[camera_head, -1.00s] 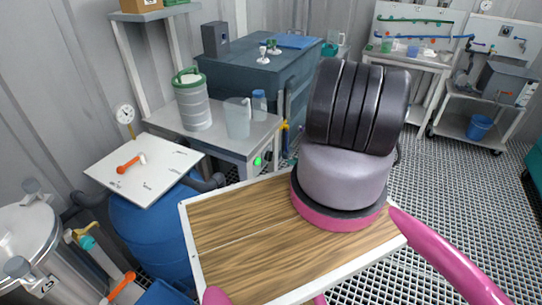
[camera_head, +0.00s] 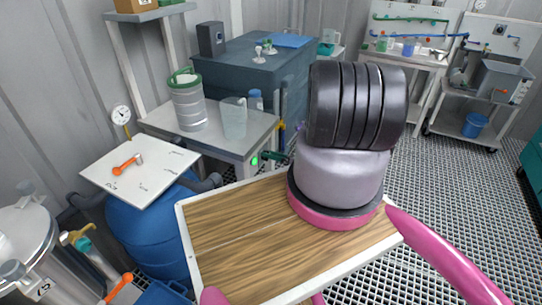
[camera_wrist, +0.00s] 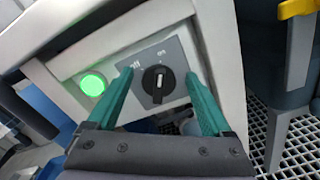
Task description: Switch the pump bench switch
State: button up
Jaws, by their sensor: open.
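The pump bench switch (camera_wrist: 158,80) is a black rotary knob on a grey plate, with its white pointer line upright in the wrist view. A lit green lamp (camera_wrist: 93,84) sits to its left on the same panel, and the lamp also shows in the head view (camera_head: 255,161). My gripper (camera_wrist: 162,80) is open, its green fingers on either side of the knob and apart from it.
The bench (camera_head: 160,122) carries a banded canister (camera_head: 188,106) and a clear jug (camera_head: 233,118). A blue barrel (camera_head: 150,240) with a white board (camera_head: 150,180) stands in front. A yellow handle (camera_wrist: 300,8) is at the right in the wrist view.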

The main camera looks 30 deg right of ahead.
jog(key=shift+c, duration=0.3)
grip_shut()
jog(key=shift+n, duration=0.3)
jog(key=n, duration=1.1)
jog(key=shift+s+a, duration=0.4)
jog(key=shift+f+n, duration=0.1)
jog(key=shift+n, duration=0.2)
jog(key=shift+o, duration=0.3)
grip_release()
